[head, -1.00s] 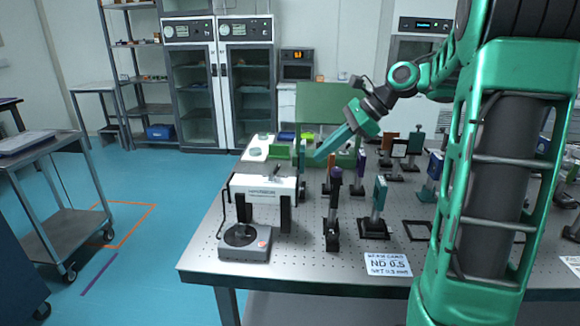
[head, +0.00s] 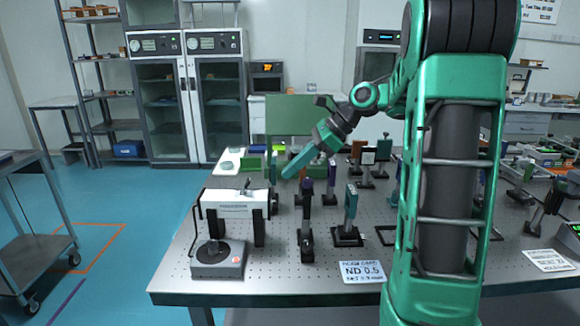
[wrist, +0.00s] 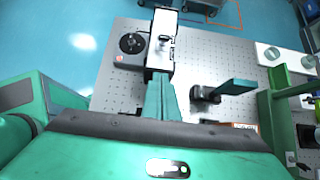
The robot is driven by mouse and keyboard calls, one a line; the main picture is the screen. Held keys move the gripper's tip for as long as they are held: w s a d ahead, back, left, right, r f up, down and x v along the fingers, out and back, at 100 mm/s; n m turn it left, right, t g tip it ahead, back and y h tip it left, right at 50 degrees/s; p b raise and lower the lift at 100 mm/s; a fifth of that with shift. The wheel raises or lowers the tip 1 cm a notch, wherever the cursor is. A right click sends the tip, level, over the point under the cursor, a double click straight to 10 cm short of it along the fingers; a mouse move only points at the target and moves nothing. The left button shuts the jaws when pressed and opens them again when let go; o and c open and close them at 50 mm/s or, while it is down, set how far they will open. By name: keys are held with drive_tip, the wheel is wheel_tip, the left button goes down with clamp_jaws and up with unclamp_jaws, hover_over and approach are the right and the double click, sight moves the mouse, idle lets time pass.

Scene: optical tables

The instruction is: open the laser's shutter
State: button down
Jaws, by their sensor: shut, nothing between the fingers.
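The laser (head: 226,209) is a white box on dark posts near the left end of the optical table. It also shows in the wrist view (wrist: 152,73). A small dark lever (head: 247,184) stands on its top and shows in the wrist view too (wrist: 164,41). I cannot tell whether the shutter is open. A dark round part is at its right end. My gripper (head: 287,174) is shut and empty, slanting down to the left, above and right of that end. In the wrist view its teal fingers (wrist: 160,98) point toward the laser and hide its near end.
The perforated optical table (head: 270,285) carries several posts with optics right of the laser. A grey box with a black dial (head: 218,258) stands in front of it. A card reading ND 0.5 (head: 362,271) lies at the front edge. A green panel (head: 295,115) stands behind.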

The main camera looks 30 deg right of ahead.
sight(248, 183)
drive_tip(key=x, duration=0.6)
drive_tip(key=shift+a+f, duration=0.2)
drive_tip(key=shift+f, duration=0.05)
drive_tip(key=shift+w+a+r, duration=0.3)
drive_tip(key=shift+a+r, duration=0.05)
drive_tip(key=shift+a, duration=0.1)
drive_tip(key=shift+w+a+r, duration=0.3)
drive_tip(key=shift+a, duration=0.2)
drive_tip(key=shift+w+a+r, duration=0.35)
drive_tip(key=shift+a+r, duration=0.05)
drive_tip(key=shift+a, duration=0.1)
drive_tip(key=shift+d+r, duration=0.1)
drive_tip(key=shift+r+h, duration=0.1)
drive_tip(key=shift+h, duration=0.2)
